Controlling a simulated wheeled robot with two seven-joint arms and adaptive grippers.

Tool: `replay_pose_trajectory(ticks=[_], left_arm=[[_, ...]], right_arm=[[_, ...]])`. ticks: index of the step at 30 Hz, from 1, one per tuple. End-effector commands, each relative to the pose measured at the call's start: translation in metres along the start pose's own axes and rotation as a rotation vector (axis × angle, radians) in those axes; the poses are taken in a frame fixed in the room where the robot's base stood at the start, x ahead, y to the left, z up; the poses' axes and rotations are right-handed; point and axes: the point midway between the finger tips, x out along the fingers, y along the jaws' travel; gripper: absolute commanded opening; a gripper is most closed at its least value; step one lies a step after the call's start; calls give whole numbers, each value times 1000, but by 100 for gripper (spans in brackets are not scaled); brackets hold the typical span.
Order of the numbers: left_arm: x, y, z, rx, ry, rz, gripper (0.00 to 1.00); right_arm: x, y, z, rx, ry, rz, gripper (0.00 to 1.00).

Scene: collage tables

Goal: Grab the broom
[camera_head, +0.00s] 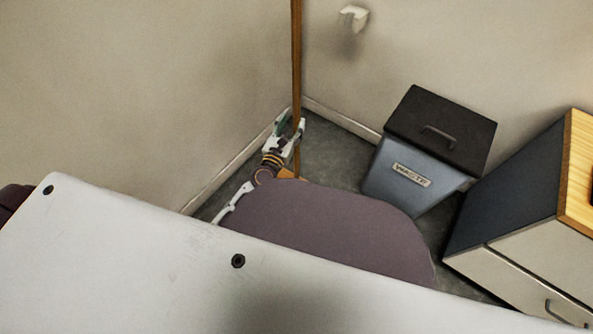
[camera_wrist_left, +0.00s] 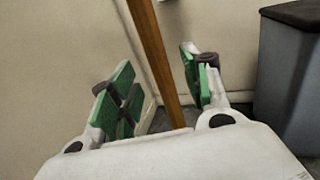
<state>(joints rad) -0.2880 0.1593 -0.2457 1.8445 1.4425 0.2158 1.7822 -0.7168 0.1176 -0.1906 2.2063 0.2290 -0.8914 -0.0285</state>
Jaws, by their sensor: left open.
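The broom's wooden handle (camera_head: 297,60) stands nearly upright in the corner of the room. My left gripper (camera_head: 290,125) is at the handle, low in the corner. In the left wrist view the handle (camera_wrist_left: 152,50) runs between the two green-padded fingers of my open left gripper (camera_wrist_left: 160,92). It looks nearer the right finger, and I cannot tell whether it touches. My right gripper is not in view.
A grey waste bin (camera_head: 400,180) with a black lid stands right of the broom. A cabinet (camera_head: 510,225) with a wooden top is at the far right. A white wall hook (camera_head: 354,17) is above the bin. Walls close in behind the handle.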

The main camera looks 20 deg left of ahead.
Motion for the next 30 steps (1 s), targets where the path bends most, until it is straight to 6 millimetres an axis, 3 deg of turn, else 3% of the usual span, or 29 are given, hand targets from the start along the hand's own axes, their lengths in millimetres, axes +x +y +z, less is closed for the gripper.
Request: replay_pose_trajectory(ticks=[8, 21, 30], left_arm=[[10, 0, 0, -2, -1, 1, 48], [45, 1, -2, -1, 0, 0, 48], [52, 1, -2, 0, 0, 0, 48]], right_arm=[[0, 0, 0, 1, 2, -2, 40], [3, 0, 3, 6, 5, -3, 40], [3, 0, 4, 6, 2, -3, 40]])
